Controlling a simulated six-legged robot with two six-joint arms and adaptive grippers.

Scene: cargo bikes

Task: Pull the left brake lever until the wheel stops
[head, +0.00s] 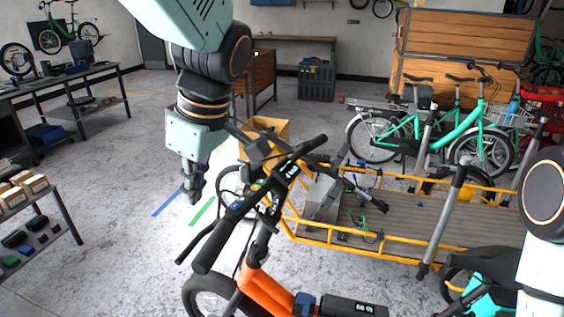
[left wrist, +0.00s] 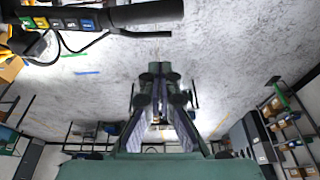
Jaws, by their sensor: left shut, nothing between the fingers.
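The orange-framed bike (head: 262,287) stands at the bottom centre with its black handlebar slanting up to the right. Its near black grip (head: 208,258) has a thin black left brake lever (head: 194,242) beside it. The lever also shows in the left wrist view (left wrist: 140,34), under the grip (left wrist: 147,12). The front wheel (head: 192,287) is cut off by the bottom edge; I cannot tell if it turns. My left gripper (head: 194,195) points down beyond the lever, shut and empty. In the left wrist view its fingertips (left wrist: 160,72) appear apart from the lever. My right gripper is out of view.
A yellow-railed cargo bed (head: 400,222) lies right of the handlebar. Teal bikes (head: 430,130) stand behind it. A workbench (head: 75,78) and a shelf with small boxes (head: 25,187) are on the left.

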